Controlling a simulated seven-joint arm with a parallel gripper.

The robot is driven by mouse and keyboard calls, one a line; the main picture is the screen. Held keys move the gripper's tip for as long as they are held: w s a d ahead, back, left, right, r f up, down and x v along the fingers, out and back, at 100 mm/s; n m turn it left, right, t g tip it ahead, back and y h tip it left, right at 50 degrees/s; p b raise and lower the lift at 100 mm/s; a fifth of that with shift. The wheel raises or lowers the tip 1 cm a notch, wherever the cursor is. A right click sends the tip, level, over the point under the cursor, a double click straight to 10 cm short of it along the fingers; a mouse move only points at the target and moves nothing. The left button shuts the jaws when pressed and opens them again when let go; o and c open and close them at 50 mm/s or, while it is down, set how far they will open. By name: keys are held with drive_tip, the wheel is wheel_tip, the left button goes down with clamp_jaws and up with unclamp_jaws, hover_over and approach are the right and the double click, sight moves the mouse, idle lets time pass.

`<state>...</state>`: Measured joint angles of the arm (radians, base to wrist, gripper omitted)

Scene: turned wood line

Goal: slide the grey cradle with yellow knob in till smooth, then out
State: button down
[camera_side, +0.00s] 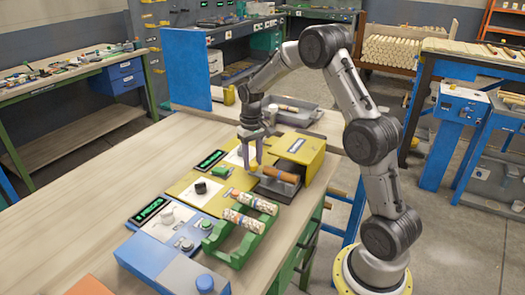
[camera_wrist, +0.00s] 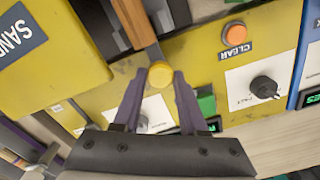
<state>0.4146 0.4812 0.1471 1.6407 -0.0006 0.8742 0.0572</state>
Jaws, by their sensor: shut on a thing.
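The grey cradle (camera_side: 268,191) sticks out of the front of the yellow box (camera_side: 303,150), with a brown wooden piece (camera_side: 284,175) lying in it. In the wrist view, the cradle (camera_wrist: 101,22) and the wooden piece (camera_wrist: 135,20) show at the top, beside the box with a label starting "SAND" (camera_wrist: 38,50). The yellow knob (camera_wrist: 160,75) sits at the cradle's near end. My gripper (camera_wrist: 160,80) is shut on the knob, one purple finger on each side.
A yellow panel has a black dial (camera_wrist: 264,88) and an orange CLEAR button (camera_wrist: 235,31). A green rack (camera_side: 232,253) with speckled rods stands in front, beside a blue unit (camera_side: 160,265). A grey tray (camera_side: 310,118) lies behind. The tabletop at left is clear.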

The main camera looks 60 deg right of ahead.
drive_tip(key=shift+a, duration=1.25)
drive_tip(key=shift+c, duration=2.2)
unclamp_jaws()
drive_tip(key=shift+r, duration=0.5)
wheel_tip(320, 180, up, 13)
drive_tip(key=shift+a, duration=0.1)
